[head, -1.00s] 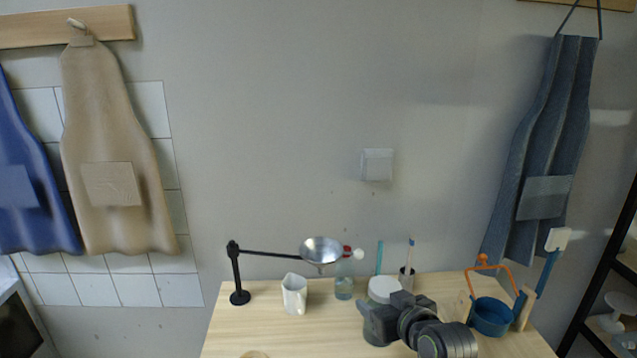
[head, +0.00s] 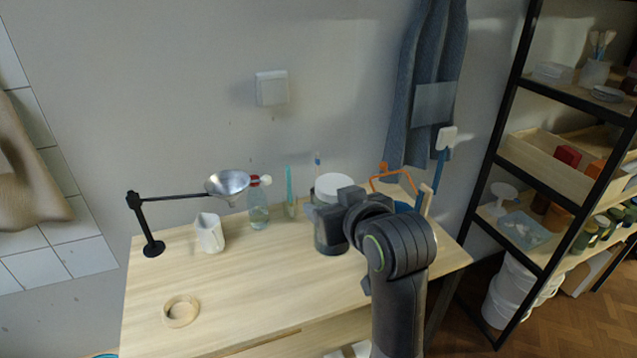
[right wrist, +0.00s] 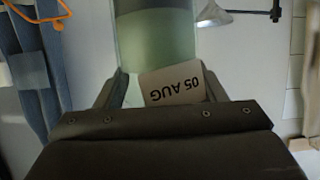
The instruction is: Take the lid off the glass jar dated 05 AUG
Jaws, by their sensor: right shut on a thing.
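The glass jar (head: 326,238) has a white lid (head: 333,186) on top and stands upright at the back right of the wooden table. In the right wrist view the jar (right wrist: 156,35) appears upside down, with greenish contents and a pale label (right wrist: 176,85) reading 05 AUG. My right gripper (head: 330,212) is shut around the jar's body, below the lid. Its fingers lie on both sides of the glass in the wrist view. My gripper hides part of the jar, and I cannot tell whether its base touches the table. My left gripper is not in view.
A black stand (head: 146,226) holds a metal funnel (head: 228,184) near a clear bottle (head: 258,214). A white pitcher (head: 210,233) and a wooden ring (head: 181,312) are on the table (head: 255,290). An orange-handled item (head: 393,178) is right of the jar. The table's front middle is clear.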

